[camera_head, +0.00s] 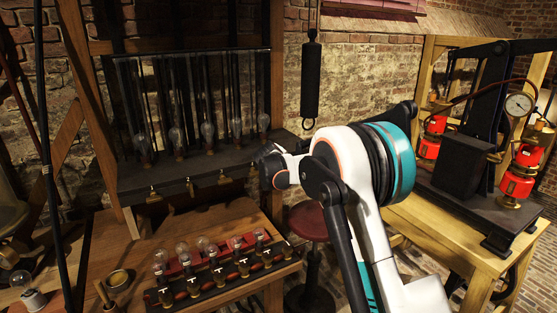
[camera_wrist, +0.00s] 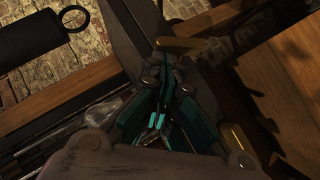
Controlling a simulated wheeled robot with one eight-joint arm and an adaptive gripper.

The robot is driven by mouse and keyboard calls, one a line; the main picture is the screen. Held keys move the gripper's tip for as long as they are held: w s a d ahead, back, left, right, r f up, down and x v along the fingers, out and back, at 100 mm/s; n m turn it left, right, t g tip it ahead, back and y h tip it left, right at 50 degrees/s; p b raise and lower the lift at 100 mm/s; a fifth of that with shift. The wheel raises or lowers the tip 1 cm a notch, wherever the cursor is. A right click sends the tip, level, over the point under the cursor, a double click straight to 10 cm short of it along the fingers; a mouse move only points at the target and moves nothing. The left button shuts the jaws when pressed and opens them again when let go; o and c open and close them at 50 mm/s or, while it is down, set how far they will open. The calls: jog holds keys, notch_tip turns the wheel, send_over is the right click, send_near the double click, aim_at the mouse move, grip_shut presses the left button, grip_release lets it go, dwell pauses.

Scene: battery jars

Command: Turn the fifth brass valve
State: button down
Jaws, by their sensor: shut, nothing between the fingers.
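Several small brass valves line the front edge of the dark shelf in the head view, with one at the left (camera_head: 153,195) and others (camera_head: 190,186), (camera_head: 222,178) further right. My gripper (camera_head: 268,160) is at the right end of this row, and my own arm hides that part of the shelf edge. In the wrist view my gripper (camera_wrist: 166,72) has its teal fingers shut and empty. A brass valve handle (camera_wrist: 188,46) lies just beyond the fingertips; I cannot tell whether they touch. Another brass piece (camera_wrist: 238,138) shows at the lower right.
Glass bulbs (camera_head: 207,130) stand on the dark shelf (camera_head: 150,177) above the valves. A bench below holds a rack (camera_head: 210,290) of bulbs and switches. A dark cylinder (camera_head: 311,80) hangs behind my arm. A red stool (camera_head: 308,222) and a press table (camera_head: 440,225) stand right.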

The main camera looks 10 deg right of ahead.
jog(key=shift+w+d+r+m+g+y+p, duration=0.2)
jog(key=shift+d+m+g+y+p, duration=0.3)
jog(key=shift+y+p, duration=0.3)
jog(key=shift+w+d+r+m+g+y+p, duration=0.1)
jog(key=shift+d+r+m+g+y+p, duration=0.1)
jog(key=shift+d+m+g+y+p, duration=0.5)
dwell(0.6)
jog(key=shift+w+d+f+m+g+y+p, duration=0.15)
jog(key=shift+d+m+y+p, duration=0.15)
jog(key=shift+y, duration=0.4)
jog(key=shift+w+d+r+m+g+y+p, duration=0.1)
jog(key=shift+d+m+g+y, duration=0.1)
jog(key=shift+m+y, duration=0.35)
jog(key=shift+w+d+f, duration=0.1)
jog(key=shift+d, duration=0.15)
dwell(2.1)
dwell(1.2)
jog(key=shift+r+p, duration=0.55)
jog(key=shift+r, duration=0.35)
